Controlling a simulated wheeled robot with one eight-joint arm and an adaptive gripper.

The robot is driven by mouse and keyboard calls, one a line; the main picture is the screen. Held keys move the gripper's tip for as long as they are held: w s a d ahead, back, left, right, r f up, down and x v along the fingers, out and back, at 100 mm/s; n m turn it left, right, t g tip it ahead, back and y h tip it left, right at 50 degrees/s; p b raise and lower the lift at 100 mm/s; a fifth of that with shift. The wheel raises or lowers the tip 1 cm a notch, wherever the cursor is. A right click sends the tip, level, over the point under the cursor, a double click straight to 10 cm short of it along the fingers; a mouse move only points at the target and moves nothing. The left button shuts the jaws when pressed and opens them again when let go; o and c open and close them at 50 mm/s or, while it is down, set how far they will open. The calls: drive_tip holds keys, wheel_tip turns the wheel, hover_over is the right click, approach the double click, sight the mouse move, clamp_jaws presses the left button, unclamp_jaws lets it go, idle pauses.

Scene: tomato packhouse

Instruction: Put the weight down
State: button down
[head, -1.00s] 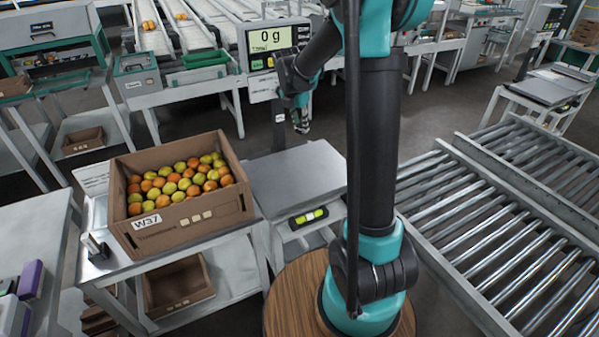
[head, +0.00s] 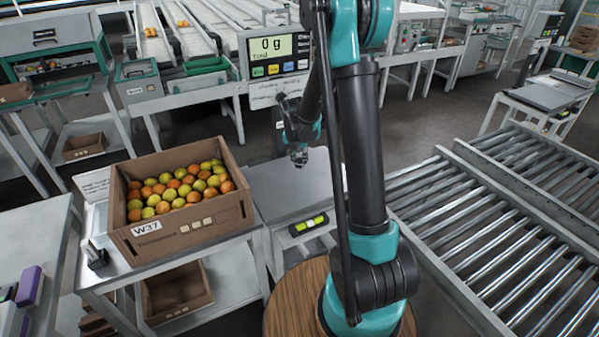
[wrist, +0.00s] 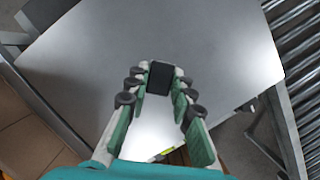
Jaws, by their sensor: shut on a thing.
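My gripper (head: 299,159) is over the bare metal plate of the bench scale (head: 270,198). In the wrist view its green fingers (wrist: 160,82) are shut on a dark, block-shaped weight (wrist: 160,74) at their tips. The scale plate (wrist: 222,55) fills most of the background behind it and holds nothing else in view. The scale display (head: 271,48) reads 0 g. The weight is too small to make out in the head view, and the gap between it and the plate is hard to judge.
A cardboard crate (head: 190,229) of tomatoes, marked W37, stands on a table left of the scale. A roller conveyor (head: 480,220) lies to the right. The display on its post stands behind the plate. A green spirit level (head: 308,225) is at the scale's front edge.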

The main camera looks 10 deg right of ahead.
sight(299, 167)
drive_tip(key=shift+f, duration=2.9)
drive_tip(key=c, duration=1.3)
unclamp_jaws()
drive_tip(key=shift+f, duration=0.1)
drive_tip(key=v, duration=1.2)
drive_tip(key=shift+s+d+f+m+t+y, duration=0.2)
drive_tip(key=shift+s+d+m, duration=0.75)
drive_tip(key=shift+s+m, duration=3.9)
drive_tip(key=shift+s+d+r+m+t+y, duration=0.2)
drive_tip(key=shift+s+d+m, duration=0.75)
drive_tip(key=shift+s+m, duration=3.9)
drive_tip(key=shift+s+d+f+m+t+y, duration=0.2)
drive_tip(key=shift+s+d+m, duration=0.75)
drive_tip(key=shift+s+m, duration=3.9)
